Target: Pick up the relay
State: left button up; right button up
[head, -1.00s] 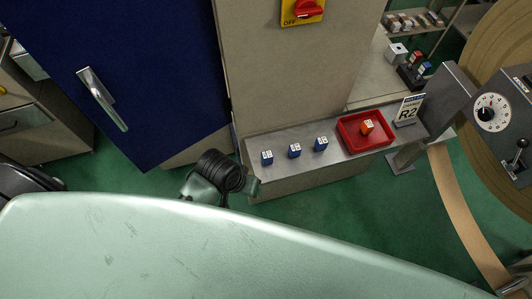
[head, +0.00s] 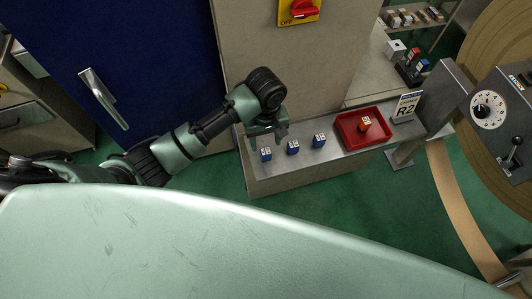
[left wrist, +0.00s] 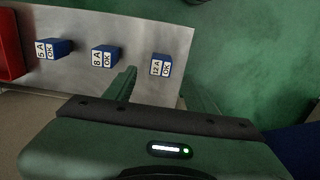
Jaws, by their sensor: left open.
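Three blue relays stand in a row on the grey metal ledge (head: 262,180): a left one (head: 265,155), a middle one (head: 293,147) and a right one (head: 319,141). In the left wrist view their white labels read 12 A OK (left wrist: 160,66), 8 A OK (left wrist: 104,57) and 5 A OK (left wrist: 52,49). An orange relay (head: 364,124) lies in a red tray (head: 350,137) to their right. My left gripper (head: 267,139) is open and empty above the leftmost relay, the 12 A one. In the wrist view that relay shows between the finger directions, ahead of the tips. My right gripper is not in view.
A sign marked R2 (head: 406,107) stands right of the tray. A grey cabinet with a red switch (head: 302,9) rises behind the ledge, and a blue door (head: 130,70) stands left. A dial panel (head: 488,110) is at the far right.

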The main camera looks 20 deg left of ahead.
aim_at(266, 151)
pick_arm(q)
notch_tip(266, 151, down, 6)
jog(key=shift+s+f+p, duration=0.15)
jog(key=shift+f+p, duration=0.05)
jog(key=shift+p, duration=0.9)
jog(key=shift+f, duration=0.4)
jog(key=shift+c, duration=0.2)
grip_shut()
